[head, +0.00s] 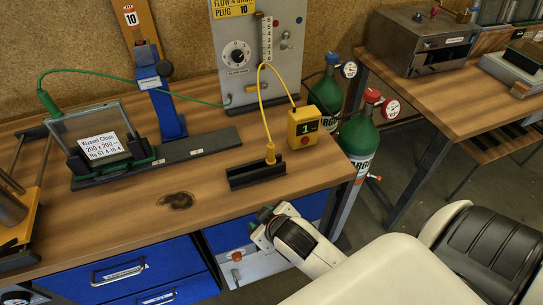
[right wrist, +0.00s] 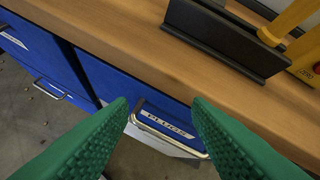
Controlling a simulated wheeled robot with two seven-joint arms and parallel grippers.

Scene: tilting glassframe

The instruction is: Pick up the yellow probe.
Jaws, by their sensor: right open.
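The yellow probe (head: 270,154) stands upright at the right end of a black slotted holder (head: 243,180) near the table's front edge. A yellow cable arches from its top to the yellow box marked 1 (head: 304,127). In the right wrist view the probe (right wrist: 289,20) is at the upper right, partly cut off, beside the black holder (right wrist: 220,42). My right gripper (right wrist: 160,105) is open and empty, its green fingers in front of the table edge, over the drawer fronts. In the head view it (head: 264,219) is in front of and below the holder. My left gripper is out of view.
A glass frame (head: 92,133) with a label stands on a black rail at the left, its green cable running to a grey panel (head: 262,50). Green gas cylinders (head: 360,135) stand right of the table. Bare wood with a burn mark (head: 177,201) lies left of the holder.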

